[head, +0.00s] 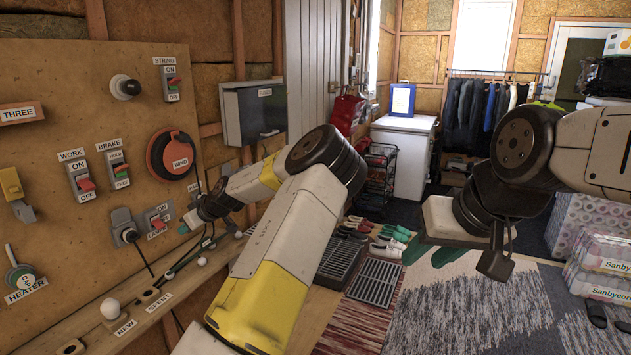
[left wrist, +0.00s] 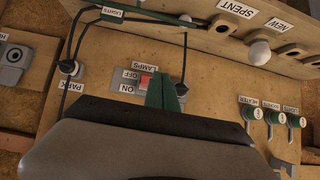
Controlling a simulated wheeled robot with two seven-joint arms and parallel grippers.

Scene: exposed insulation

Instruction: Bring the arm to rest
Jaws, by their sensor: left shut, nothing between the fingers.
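My left arm reaches across the middle of the head view to the wooden panel. Its gripper (head: 184,229) has green fingertips just right of the lamps switch (head: 157,220). In the left wrist view the green fingers (left wrist: 165,94) are together, empty, and appear in front of the grey lamps switch with its red rocker (left wrist: 145,80). I cannot tell whether they touch it. My right arm is at the right, with its gripper (head: 416,249) hanging over the rug.
The panel carries the work switch (head: 81,180), brake switch (head: 116,165) and a red round device (head: 170,154). A plug with a black cable (head: 124,227) is by the lamps switch. A ledge below holds a white bulb (head: 110,308). The rug (head: 480,310) is clear.

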